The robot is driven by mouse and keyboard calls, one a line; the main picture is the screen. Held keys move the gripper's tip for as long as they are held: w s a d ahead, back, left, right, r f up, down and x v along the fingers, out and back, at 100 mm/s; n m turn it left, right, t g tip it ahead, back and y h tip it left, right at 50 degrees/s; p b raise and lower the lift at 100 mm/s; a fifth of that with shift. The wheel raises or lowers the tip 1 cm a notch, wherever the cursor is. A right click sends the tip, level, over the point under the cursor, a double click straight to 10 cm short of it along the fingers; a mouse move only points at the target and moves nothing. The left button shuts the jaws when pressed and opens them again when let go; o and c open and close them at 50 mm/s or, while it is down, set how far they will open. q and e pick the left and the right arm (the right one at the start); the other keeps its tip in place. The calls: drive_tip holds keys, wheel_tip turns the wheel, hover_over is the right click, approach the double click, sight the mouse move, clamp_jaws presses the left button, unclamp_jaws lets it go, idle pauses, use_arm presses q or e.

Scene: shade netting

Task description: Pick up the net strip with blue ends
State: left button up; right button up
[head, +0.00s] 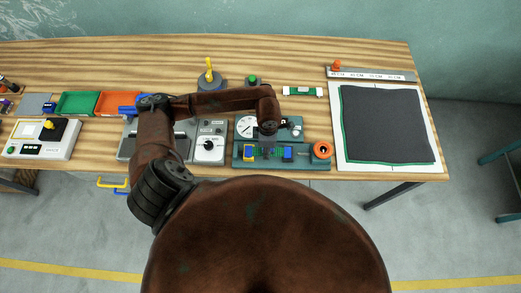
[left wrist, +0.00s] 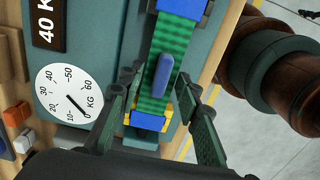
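The green net strip with blue ends (left wrist: 159,48) lies along the teal tester, under my left gripper. In the head view its blue ends (head: 286,153) show on either side of my gripper, with yellow beside the left one. In the left wrist view a blue end is at the top and a blue-and-yellow part is near the bottom. A blue-grey elongated piece (left wrist: 165,75) lies over the strip's middle. My left gripper (left wrist: 161,88) is open, its fingers apart on both sides of the strip; contact cannot be told. It also shows in the head view (head: 268,143). My right gripper is out of view.
The teal tester (head: 240,161) carries a white dial (head: 246,127) and an orange ring (head: 321,149). A dark sheet (head: 385,122) lies at right. A grey machine (head: 208,145) stands at left. A green strip with white ends (head: 302,91) lies behind. Wood between them is bare.

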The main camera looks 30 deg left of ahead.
use_arm(q)
drive_tip(key=shift+f, duration=0.2)
drive_tip(key=shift+c, duration=0.5)
drive_tip(key=c, duration=0.7)
drive_tip(key=shift+o, duration=0.2)
drive_tip(key=shift+r, duration=0.2)
